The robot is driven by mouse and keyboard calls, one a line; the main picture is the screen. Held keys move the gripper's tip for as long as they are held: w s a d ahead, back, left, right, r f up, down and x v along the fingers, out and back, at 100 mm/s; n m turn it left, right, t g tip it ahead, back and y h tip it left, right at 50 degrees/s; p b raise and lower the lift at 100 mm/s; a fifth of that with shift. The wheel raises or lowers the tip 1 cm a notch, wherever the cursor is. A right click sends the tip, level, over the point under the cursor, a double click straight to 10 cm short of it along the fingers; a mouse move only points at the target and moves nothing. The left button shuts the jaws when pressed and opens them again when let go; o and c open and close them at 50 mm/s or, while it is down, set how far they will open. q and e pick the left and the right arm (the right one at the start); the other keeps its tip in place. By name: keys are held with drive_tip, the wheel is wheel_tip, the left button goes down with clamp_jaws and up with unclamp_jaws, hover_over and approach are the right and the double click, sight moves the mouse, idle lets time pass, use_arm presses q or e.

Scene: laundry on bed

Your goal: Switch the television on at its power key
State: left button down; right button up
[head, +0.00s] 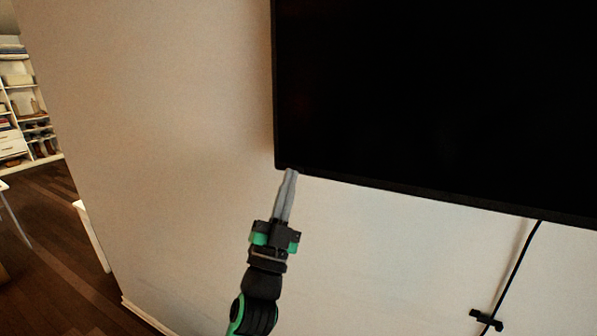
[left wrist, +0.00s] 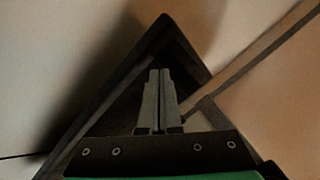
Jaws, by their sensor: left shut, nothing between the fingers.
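The television (head: 430,90) hangs on the wall at the upper right of the head view, and its screen is black. My left gripper (head: 292,172) is shut and empty. Its fingertips are at the television's lower left corner, overlapping the bottom edge in the picture; I cannot tell whether they touch. The left wrist view shows the closed fingers (left wrist: 160,75) in front of a dark corner of the television (left wrist: 164,24). The power key cannot be made out in either view. My right gripper is not in view.
A black cable (head: 523,255) runs down from the television's lower edge past a small black fitting (head: 486,319) on the wall. The wall (head: 190,150) left of the television is bare. Shelves (head: 25,105) stand far left beyond the wooden floor (head: 60,215).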

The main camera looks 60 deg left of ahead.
use_arm(q)
drive_tip(key=shift+w+a, duration=0.2)
drive_tip(key=shift+w, duration=0.05)
drive_tip(key=shift+w+a+b, duration=0.25)
drive_tip(key=shift+w+b, duration=0.05)
drive_tip(key=shift+b, duration=0.15)
idle(0.5)
drive_tip(key=shift+s+d+p, duration=0.4)
drive_tip(key=shift+s+d, duration=0.1)
drive_tip(key=shift+s, duration=0.15)
drive_tip(key=s+d, duration=0.1)
drive_tip(key=s, duration=0.1)
drive_tip(key=s+d+p, duration=0.1)
drive_tip(key=s+d, duration=0.1)
drive_tip(key=shift+d+p, duration=0.1)
drive_tip(key=shift+p, duration=0.2)
idle(1.9)
